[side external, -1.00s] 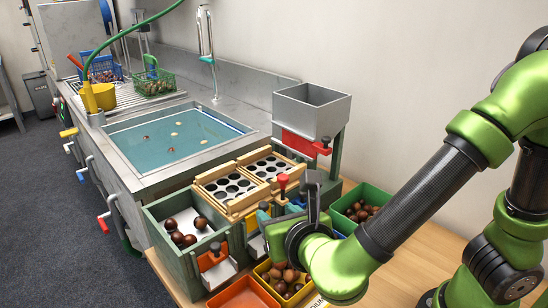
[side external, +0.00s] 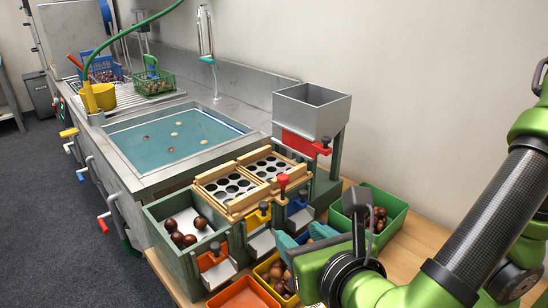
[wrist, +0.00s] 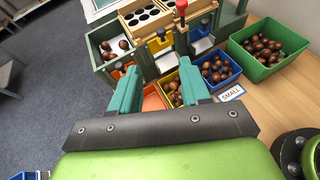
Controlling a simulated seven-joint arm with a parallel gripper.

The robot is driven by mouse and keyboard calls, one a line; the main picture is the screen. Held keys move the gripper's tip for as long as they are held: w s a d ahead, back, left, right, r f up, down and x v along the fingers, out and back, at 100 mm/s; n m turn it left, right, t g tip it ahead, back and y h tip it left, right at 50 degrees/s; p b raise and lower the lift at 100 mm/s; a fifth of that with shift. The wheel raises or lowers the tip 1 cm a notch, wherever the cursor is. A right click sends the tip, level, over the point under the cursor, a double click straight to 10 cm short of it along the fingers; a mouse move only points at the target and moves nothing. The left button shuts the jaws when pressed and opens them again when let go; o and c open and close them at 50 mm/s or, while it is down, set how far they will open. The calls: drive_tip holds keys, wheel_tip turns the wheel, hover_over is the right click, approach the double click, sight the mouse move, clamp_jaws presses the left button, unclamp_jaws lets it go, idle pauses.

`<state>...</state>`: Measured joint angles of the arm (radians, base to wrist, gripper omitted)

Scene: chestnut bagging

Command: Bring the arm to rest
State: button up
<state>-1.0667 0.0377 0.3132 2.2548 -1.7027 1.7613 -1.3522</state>
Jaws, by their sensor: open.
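My gripper (side external: 297,241) is at the lower right of the sorting stand in the side view, above the yellow and blue bins. In the wrist view its two teal fingers (wrist: 160,92) are spread apart with nothing between them. The green arm reaches in from the right edge of the side view. The gripper's body hides part of the bins in the side view.
The sorting stand (side external: 232,205) has wooden-framed hole plates and a red knob (side external: 283,180). Chestnuts fill a yellow bin (wrist: 161,87), a blue bin (wrist: 233,67) and a green bin (side external: 395,207). An orange bin (side external: 235,291) stands in front. Bare tabletop (side external: 408,262) lies right of the bins.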

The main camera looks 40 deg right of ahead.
drive_tip(key=s+d+f+m+g+y, duration=0.1)
drive_tip(key=d+f+m+g+y, duration=0.25)
drive_tip(key=m, duration=0.65)
drive_tip(key=s+d+f+m+g, duration=0.25)
drive_tip(key=d+m+g, duration=0.3)
drive_tip(key=m, duration=0.45)
drive_tip(key=w+d+r+m+t+y, duration=0.3)
drive_tip(key=d+r+m, duration=0.4)
drive_tip(key=m, duration=0.8)
drive_tip(key=shift+w+d+t, duration=0.3)
drive_tip(key=shift+w+d, duration=0.35)
drive_tip(key=shift+d, duration=0.5)
drive_tip(key=shift+y, duration=0.25)
drive_tip(key=shift+c, duration=0.4)
